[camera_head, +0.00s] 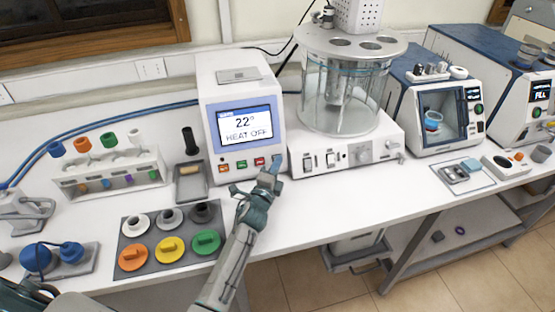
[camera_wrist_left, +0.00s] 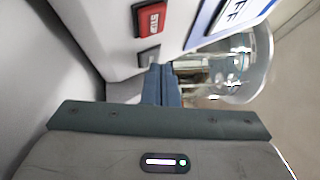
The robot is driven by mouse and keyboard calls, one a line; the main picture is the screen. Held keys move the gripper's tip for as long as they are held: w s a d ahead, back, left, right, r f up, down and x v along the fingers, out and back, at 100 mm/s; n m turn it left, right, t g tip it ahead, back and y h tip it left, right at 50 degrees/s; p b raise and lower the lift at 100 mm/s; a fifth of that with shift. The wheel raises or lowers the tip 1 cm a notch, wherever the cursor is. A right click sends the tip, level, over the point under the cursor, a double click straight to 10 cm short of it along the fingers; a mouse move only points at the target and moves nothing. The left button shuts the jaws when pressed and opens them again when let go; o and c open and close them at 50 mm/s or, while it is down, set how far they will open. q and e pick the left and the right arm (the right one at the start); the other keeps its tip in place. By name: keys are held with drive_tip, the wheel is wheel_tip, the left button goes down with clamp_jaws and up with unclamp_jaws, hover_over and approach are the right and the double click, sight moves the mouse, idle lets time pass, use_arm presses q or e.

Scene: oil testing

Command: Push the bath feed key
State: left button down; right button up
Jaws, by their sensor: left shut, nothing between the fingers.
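The white control unit (camera_head: 237,110) has a screen (camera_head: 244,128) reading "22°" and "HEAT OFF", with a row of small keys below it.
A glass bath (camera_head: 340,95) on a white base (camera_head: 345,145) stands close on the right of the unit. A dark mat (camera_head: 147,222) with coloured caps lies in front at left. A tube rack (camera_head: 110,175) stands behind it. The bench front edge is clear right of my arm.

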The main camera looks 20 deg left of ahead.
use_arm(q)
drive_tip(key=shift+w, duration=0.15)
idle(0.5)
drive_tip(key=shift+s+d+r+p, duration=0.25)
drive_tip(key=shift+s+d+p, duration=0.1)
drive_tip(key=shift+s, duration=0.35)
drive_tip(key=shift+s+d+r+p, duration=0.4)
drive_tip(key=shift+s+d+p, duration=0.1)
drive_tip(key=shift+s, duration=0.2)
drive_tip(key=shift+s+d+r+p, duration=0.35)
drive_tip(key=shift+s+d+p, duration=0.15)
drive_tip(key=shift+s, duration=0.2)
drive_tip(key=shift+s+d+r, duration=0.2)
drive_tip(key=shift+s+d, duration=0.15)
drive_tip(key=shift+s, duration=0.2)
drive_tip(key=shift+f, duration=0.1)
